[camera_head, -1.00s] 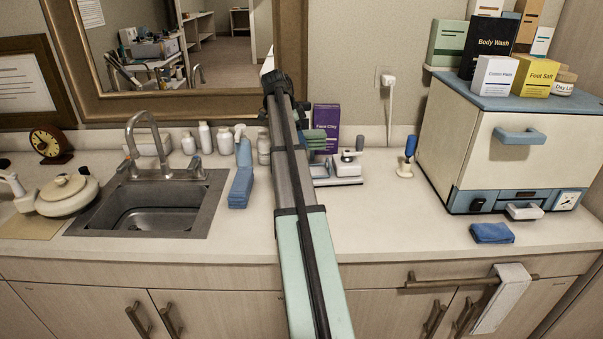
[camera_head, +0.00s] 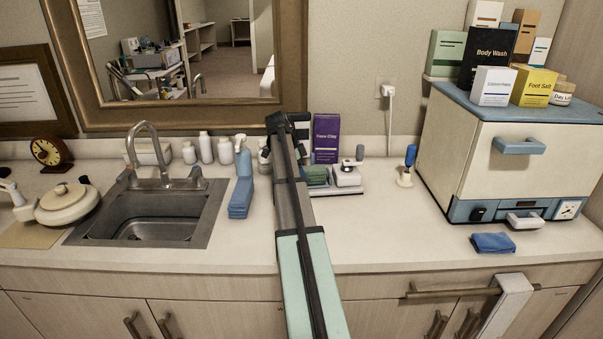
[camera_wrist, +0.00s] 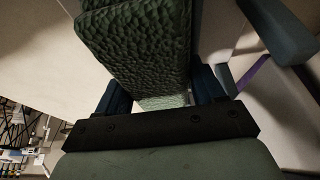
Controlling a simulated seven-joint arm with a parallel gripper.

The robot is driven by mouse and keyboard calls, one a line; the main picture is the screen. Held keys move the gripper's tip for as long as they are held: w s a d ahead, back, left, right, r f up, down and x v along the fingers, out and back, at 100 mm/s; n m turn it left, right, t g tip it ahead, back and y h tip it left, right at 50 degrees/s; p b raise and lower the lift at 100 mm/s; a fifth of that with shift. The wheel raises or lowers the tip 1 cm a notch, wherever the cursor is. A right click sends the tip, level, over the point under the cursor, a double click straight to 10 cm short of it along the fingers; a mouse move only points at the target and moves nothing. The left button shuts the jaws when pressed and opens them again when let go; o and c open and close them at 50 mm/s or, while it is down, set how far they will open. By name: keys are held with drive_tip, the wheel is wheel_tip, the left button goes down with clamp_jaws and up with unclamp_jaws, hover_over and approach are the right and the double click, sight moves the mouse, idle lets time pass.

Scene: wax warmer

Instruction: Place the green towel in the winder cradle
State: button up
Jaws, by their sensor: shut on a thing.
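The green towel (camera_head: 317,175) is a folded, textured bundle beside the right side of my arm in the head view. It also fills the upper middle of the wrist view (camera_wrist: 140,45). My gripper (camera_wrist: 163,95) has its dark blue fingers on either side of the towel and is shut on it. The white winder (camera_head: 347,175) stands on the counter against the wall, with a knob on its right part. The towel is at the winder's left part, where the cradle seems to be. My arm hides some of this, and I cannot tell whether the towel touches the cradle.
A purple Face Clay box (camera_head: 326,138) stands behind the winder. A blue-handled tool (camera_head: 408,165) stands right of the winder. The front counter is clear up to the blue cloth (camera_head: 493,243).

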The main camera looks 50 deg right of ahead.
drive_tip(key=shift+f, duration=0.45)
drive_tip(key=o, duration=1.1)
drive_tip(key=shift+s+a, duration=0.1)
drive_tip(key=shift+c, duration=0.2)
drive_tip(key=shift+o, duration=0.2)
drive_tip(key=v, duration=1.3)
drive_tip(key=shift+d, duration=0.35)
